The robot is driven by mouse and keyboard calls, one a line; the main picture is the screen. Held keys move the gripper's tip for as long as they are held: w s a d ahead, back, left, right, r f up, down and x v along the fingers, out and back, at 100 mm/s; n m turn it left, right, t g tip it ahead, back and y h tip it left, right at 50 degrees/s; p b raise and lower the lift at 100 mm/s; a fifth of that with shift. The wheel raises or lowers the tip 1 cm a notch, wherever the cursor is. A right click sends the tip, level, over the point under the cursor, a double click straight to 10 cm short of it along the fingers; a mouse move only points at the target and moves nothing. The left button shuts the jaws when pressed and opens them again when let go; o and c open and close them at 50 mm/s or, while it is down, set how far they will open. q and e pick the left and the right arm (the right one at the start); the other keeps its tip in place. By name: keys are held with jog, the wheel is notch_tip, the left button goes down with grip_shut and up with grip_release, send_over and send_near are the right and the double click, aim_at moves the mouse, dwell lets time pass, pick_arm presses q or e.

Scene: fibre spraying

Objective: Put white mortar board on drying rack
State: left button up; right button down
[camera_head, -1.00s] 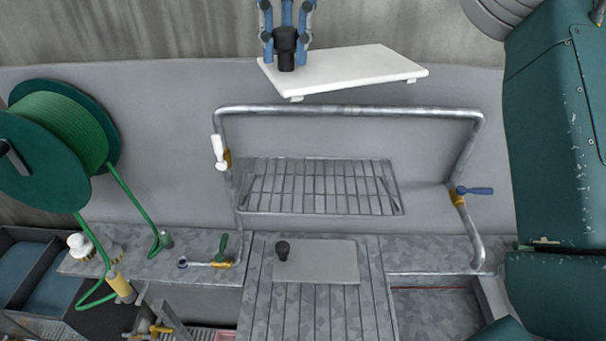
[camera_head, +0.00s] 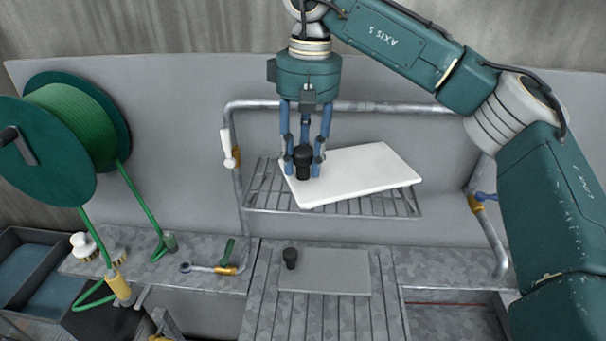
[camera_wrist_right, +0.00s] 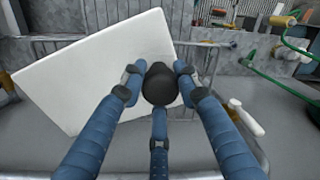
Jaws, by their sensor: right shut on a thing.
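The white mortar board (camera_head: 362,172) is a flat white slab with a black knob (camera_head: 303,160) near its left end. My right gripper (camera_head: 303,170) has its blue fingers shut around that knob. In the head view the board overlaps the wire drying rack (camera_head: 330,207), lying over or just above it and turned at an angle; I cannot tell whether they touch. In the right wrist view the board (camera_wrist_right: 95,70) is tilted beyond the fingers, with the knob (camera_wrist_right: 159,84) between them. My left gripper is not in view.
A bent metal pipe frame (camera_head: 240,190) surrounds the rack, with a white-handled valve (camera_head: 229,150) on its left. A grey board with a black knob (camera_head: 325,272) lies on the slatted bench below. A green hose reel (camera_head: 70,130) stands at the left.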

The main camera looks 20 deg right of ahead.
aim_at(302, 177)
notch_tip(302, 177, down, 3)
jog(key=shift+s+f+p, duration=0.1)
jog(key=shift+f+p, duration=0.05)
jog(key=shift+p, duration=0.4)
jog(key=shift+a+f, duration=0.1)
jog(key=shift+f, duration=0.4)
jog(key=c, duration=1.3)
grip_release()
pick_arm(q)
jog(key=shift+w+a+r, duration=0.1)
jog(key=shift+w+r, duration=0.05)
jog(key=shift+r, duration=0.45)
